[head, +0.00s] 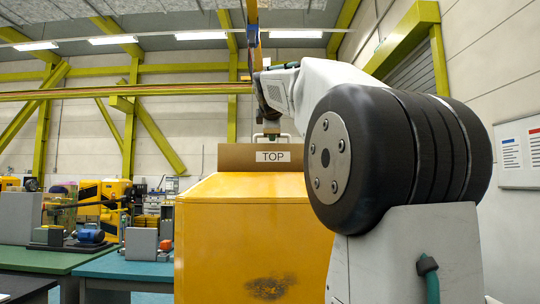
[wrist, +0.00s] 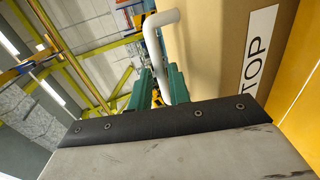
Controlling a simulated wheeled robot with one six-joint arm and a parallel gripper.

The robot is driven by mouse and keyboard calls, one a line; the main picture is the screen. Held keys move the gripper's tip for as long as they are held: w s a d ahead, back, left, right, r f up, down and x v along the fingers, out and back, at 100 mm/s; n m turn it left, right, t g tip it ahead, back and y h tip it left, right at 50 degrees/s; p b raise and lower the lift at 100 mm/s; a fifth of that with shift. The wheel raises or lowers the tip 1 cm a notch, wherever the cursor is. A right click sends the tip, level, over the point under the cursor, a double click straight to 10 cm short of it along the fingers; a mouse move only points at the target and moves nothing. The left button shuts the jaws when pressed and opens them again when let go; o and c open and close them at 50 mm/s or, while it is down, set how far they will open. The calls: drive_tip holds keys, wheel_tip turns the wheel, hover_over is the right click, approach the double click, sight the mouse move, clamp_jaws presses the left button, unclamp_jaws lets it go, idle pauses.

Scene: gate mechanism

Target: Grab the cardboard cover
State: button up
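The cardboard cover (head: 235,156) is a brown upright panel with a white "TOP" label, at the top of the yellow housing (head: 250,230). In the wrist view the cover (wrist: 215,50) fills the upper right, with its label turned sideways. A pale bent-bar handle (head: 288,138) sits at the cover's top; it also shows in the wrist view (wrist: 152,40). My gripper (head: 271,133) is at the middle of the handle. In the wrist view its green fingers (wrist: 160,76) lie on either side of the bar, very close to it. I cannot tell whether they press on it.
Green and blue workbenches (head: 140,266) with machines stand at the left. A white wall board (head: 518,152) hangs at the right. Yellow beams cross the back wall. The air above the housing looks clear apart from my arm and a hanging vertical post.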

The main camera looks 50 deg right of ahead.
drive_tip(key=x, duration=0.3)
clamp_jaws()
drive_tip(key=shift+r, duration=0.2)
